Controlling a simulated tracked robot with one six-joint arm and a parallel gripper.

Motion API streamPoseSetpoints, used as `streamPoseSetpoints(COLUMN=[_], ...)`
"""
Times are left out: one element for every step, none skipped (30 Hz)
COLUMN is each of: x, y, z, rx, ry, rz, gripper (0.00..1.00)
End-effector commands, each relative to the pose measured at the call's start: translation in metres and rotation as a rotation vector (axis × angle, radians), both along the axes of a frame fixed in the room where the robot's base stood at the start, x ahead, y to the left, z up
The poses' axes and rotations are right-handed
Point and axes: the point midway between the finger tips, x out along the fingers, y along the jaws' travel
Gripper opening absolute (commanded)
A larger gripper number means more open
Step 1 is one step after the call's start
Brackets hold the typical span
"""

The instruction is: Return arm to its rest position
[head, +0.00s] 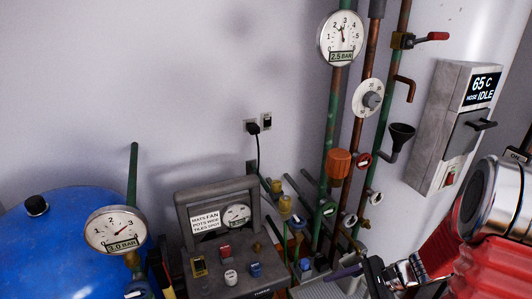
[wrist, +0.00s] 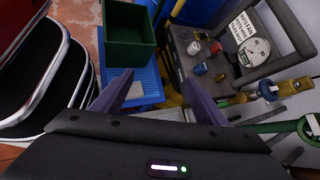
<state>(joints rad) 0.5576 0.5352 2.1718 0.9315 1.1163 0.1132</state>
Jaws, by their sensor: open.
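My gripper (wrist: 158,79) is open in the wrist view, its two purple fingers spread apart with nothing between them. In the head view my gripper (head: 346,272) shows only in part at the bottom right, with one purple finger pointing left in front of the pipes. My red and chrome arm fills the lower right corner there. In the wrist view a green open box (wrist: 129,40) and a blue ribbed mat (wrist: 146,82) lie beyond the fingers. The fingers look apart from them.
A grey control panel (head: 222,225) with gauge and knobs stands by a blue tank (head: 55,245). Upright pipes (head: 330,130) with gauges and valves line the wall. A grey wall unit (head: 452,125) hangs right. Red and black chrome-edged shapes (wrist: 62,75) crowd the wrist view's left.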

Motion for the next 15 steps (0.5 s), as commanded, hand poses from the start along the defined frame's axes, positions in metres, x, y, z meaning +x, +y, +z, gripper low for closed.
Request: streamPoseSetpoints(x=[-0.006, -0.010, -0.016, -0.019, -0.023, -0.028, -0.032, -0.035, -0.039, -0.043, -0.046, -0.049, -0.052, -0.055, -0.059], y=[0.003, 0.003, 0.004, 0.005, 0.005, 0.006, 0.006, 0.006, 0.006, 0.006, 0.006, 0.006, 0.005, 0.005, 0.005], z=[0.008, 0.011, 0.015, 0.018, 0.021, 0.025, 0.028, 0.032, 0.036, 0.039, 0.042, 0.046, 0.049, 0.053, 0.057], rx=[-0.038, -0.059, -0.088, -0.109, -0.130, -0.158, -0.180, -0.201, -0.228, -0.249, -0.270, -0.298, -0.320, -0.340, -0.367], ry=[-0.020, -0.028, -0.041, -0.051, -0.062, -0.074, -0.085, -0.096, -0.109, -0.119, -0.130, -0.145, -0.156, -0.168, -0.181], rz=[0.048, 0.076, 0.113, 0.140, 0.169, 0.205, 0.232, 0.257, 0.292, 0.317, 0.342, 0.375, 0.400, 0.425, 0.457], gripper=[0.66, 0.66, 0.66, 0.66, 0.66, 0.66, 0.66, 0.66, 0.66, 0.66, 0.66, 0.66, 0.66, 0.66, 0.66])
